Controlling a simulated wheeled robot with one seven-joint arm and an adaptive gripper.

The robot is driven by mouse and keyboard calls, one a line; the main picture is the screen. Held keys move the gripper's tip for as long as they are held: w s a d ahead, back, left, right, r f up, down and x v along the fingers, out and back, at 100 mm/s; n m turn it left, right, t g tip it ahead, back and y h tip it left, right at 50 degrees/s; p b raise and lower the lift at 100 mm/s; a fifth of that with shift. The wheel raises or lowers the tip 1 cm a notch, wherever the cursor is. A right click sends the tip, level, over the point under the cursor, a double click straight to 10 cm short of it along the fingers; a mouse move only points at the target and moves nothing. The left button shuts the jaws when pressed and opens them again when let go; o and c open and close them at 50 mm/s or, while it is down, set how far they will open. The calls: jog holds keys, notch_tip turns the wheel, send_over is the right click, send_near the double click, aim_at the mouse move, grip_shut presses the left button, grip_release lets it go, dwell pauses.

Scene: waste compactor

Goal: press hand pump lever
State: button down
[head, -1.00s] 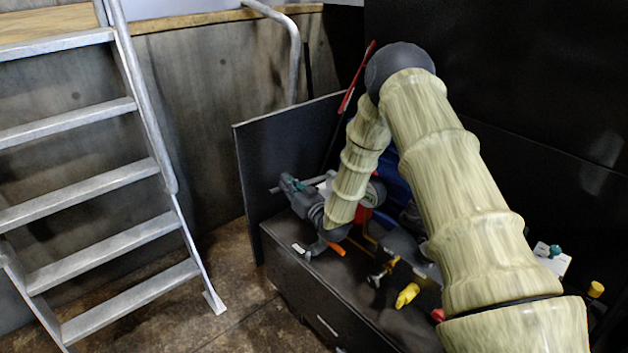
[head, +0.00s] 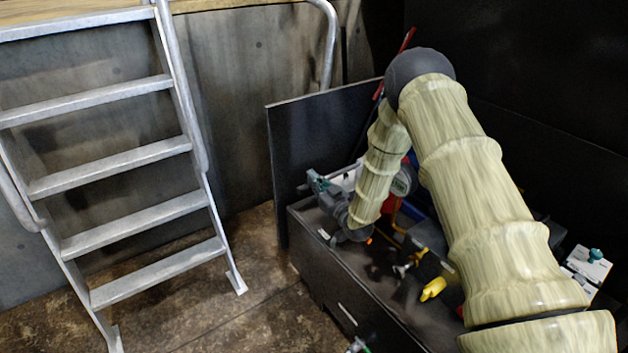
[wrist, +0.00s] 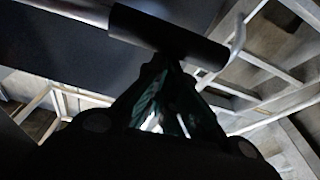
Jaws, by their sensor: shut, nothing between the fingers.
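My gripper (head: 316,177) points away to the left at the far end of the dark cabinet, with teal fingers. In the wrist view its fingers (wrist: 174,68) are shut and empty, converging just under a thick black cylindrical grip (wrist: 168,36) on a metal rod, which looks like the hand pump lever. The tips overlap the grip's lower edge; I cannot tell whether they touch it. In the head view a short pale bar beside the gripper may be the same lever. My forearm hides much of the pump area.
A metal ladder (head: 118,185) stands at left with open floor (head: 255,262) before it. The dark cabinet top (head: 325,225) carries a yellow handle (head: 433,289) and several fittings. A dark upright panel (head: 320,135) stands behind the gripper. A red bar (head: 407,42) rises behind my arm.

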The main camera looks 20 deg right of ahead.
jog(key=shift+s+f, duration=0.2)
jog(key=shift+f, duration=0.3)
jog(key=r+p, duration=0.1)
jog(key=r, duration=0.1)
jog(key=w+r+p, duration=0.1)
jog(key=r, duration=0.2)
jog(key=shift+a+p, duration=0.15)
jog(key=shift+p, duration=0.25)
jog(key=v, duration=2)
jog(key=shift+r+p, duration=0.15)
jog(key=shift+p, duration=0.15)
jog(key=s+a+f+m+g+h, duration=0.25)
jog(key=s+f+g, duration=0.35)
jog(key=f, duration=0.4)
jog(key=s+a+f+m+g+h, duration=0.1)
jog(key=s+a+f+g+h, duration=0.2)
jog(key=s+f, duration=0.6)
jog(key=s+a+f+g, duration=0.1)
jog(key=s+f+g, duration=0.1)
jog(key=s, duration=0.6)
jog(key=s+a+f+m+g, duration=0.1)
jog(key=s+g, duration=0.3)
jog(key=s, duration=0.5)
jog(key=s+a+f+g, duration=0.1)
jog(key=s+f+g, duration=0.2)
jog(key=s, duration=0.6)
jog(key=shift+s+a+f+m+g+h, duration=0.2)
jog(key=shift+f+m+g+h, duration=0.15)
jog(key=shift+f+g+h, duration=0.1)
